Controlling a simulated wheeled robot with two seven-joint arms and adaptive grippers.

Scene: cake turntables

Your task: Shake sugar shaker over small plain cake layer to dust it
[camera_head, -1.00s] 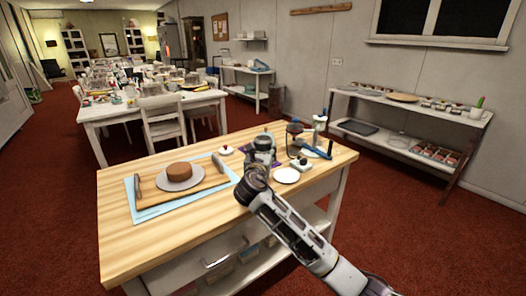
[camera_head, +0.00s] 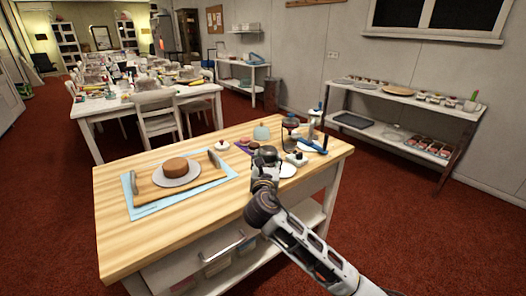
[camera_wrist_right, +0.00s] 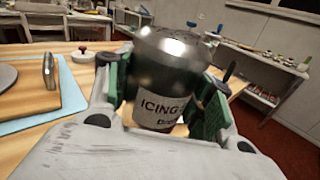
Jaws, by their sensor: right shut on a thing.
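The small brown cake layer (camera_head: 176,166) sits on a white round plate (camera_head: 183,182) on a wooden tray (camera_head: 213,174) with grey handles, over a light blue mat (camera_head: 130,196). My right gripper (camera_head: 265,163) is above the table, to the right of the cake and apart from it. It is shut on the sugar shaker (camera_wrist_right: 168,70), a metal cylinder with a holed domed top and a white label reading "ICING". The shaker is upright or nearly so. In the wrist view, the green-padded fingers (camera_wrist_right: 160,92) are on both its sides. My left gripper is out of view.
The table between tray and gripper is clear.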

